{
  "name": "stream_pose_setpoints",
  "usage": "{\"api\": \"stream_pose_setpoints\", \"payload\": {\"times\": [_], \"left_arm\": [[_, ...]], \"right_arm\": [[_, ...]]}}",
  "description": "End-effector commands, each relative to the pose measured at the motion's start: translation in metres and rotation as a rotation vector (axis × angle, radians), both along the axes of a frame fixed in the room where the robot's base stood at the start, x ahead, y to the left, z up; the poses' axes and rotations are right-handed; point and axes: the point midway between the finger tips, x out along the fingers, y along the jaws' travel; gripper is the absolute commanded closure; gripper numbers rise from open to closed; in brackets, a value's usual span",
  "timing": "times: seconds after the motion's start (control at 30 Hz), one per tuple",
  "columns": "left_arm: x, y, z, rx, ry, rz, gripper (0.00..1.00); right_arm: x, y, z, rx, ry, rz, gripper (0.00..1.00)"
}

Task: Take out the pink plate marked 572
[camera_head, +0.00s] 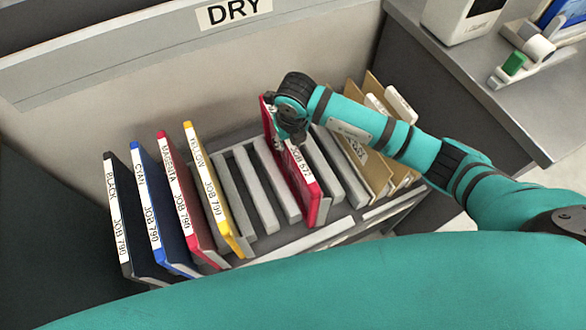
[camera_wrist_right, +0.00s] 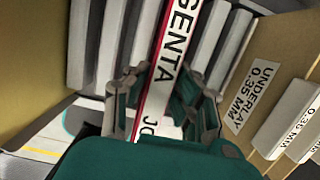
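The pink plate (camera_head: 303,177), labelled JOB 572, stands on edge in the drying rack (camera_head: 262,187), between empty slots. My right gripper (camera_head: 285,132) reaches down over its upper edge from the right. In the right wrist view the plate's white label edge (camera_wrist_right: 165,70), reading "...GENTA JO...", runs between the two fingers (camera_wrist_right: 167,75). The fingertips close in on both sides of it, so the gripper looks shut on the plate. The plate's lower part is hidden in the rack. My left gripper is not in view.
Black (camera_head: 118,215), blue (camera_head: 150,205), magenta (camera_head: 180,195) and yellow (camera_head: 210,185) plates labelled JOB 790 stand at left. Tan underlay sheets (camera_head: 362,160) stand close on the right. A DRY-marked panel (camera_head: 234,12) is behind; a grey counter (camera_head: 500,110) is at right.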

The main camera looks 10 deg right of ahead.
Motion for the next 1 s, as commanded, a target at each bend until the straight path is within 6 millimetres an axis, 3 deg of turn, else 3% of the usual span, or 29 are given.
{"api": "stream_pose_setpoints", "payload": {"times": [0.1,0.43,1.0], "left_arm": [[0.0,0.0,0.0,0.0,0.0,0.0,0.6],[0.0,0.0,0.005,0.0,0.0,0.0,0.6],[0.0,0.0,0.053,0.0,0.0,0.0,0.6]], "right_arm": [[0.0,0.0,0.0,0.0,0.0,0.0,1.0],[0.0,0.0,0.007,0.0,-0.002,0.0,1.0],[0.001,0.0,0.075,0.0,-0.002,0.0,1.0]]}}
